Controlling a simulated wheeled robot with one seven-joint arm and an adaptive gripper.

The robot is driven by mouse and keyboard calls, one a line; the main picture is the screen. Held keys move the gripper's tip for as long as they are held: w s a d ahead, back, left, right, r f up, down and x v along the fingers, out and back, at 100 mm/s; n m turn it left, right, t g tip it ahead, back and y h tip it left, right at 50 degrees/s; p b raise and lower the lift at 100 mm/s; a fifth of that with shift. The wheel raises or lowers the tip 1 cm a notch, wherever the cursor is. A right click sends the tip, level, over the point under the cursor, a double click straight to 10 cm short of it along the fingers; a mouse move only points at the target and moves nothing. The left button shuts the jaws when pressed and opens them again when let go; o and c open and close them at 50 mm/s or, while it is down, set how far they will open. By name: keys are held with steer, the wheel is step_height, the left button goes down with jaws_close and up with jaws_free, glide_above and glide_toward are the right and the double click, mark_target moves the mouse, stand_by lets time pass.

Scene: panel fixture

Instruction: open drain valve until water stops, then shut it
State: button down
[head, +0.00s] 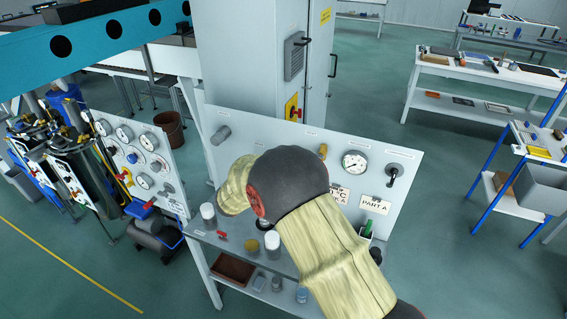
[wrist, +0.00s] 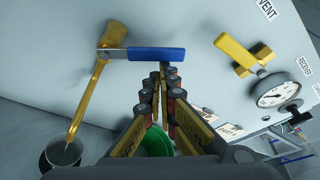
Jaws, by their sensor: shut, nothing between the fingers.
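The drain valve shows in the wrist view as a brass pipe (wrist: 90,92) sloping down the pale panel, with a blue lever handle (wrist: 157,54) set crosswise to it. The pipe's lower end points into a dark round cup (wrist: 66,153). I cannot tell whether water is running. My gripper (wrist: 165,70) is shut and empty, its fingertips close under the right part of the blue handle; I cannot tell whether they touch it. In the head view my arm hides the valve and the gripper.
A brass valve (wrist: 240,55) and a gauge (wrist: 278,90) are on the panel to the right. A green object (wrist: 155,143) shows behind my fingers. Open floor lies right of the panel.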

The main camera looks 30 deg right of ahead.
steer(key=w+a+r+n+h+p, duration=0.2)
steer(key=r+n+p, duration=0.3)
steer(key=p, duration=0.7)
steer(key=w+n+h, duration=0.1)
steer(key=n, duration=0.1)
steer(key=shift+a+n+g, duration=0.25)
steer(key=shift+n+g, duration=0.05)
steer(key=shift+g, duration=0.1)
steer(key=shift+w+p, duration=0.2)
steer(key=shift+p, duration=0.15)
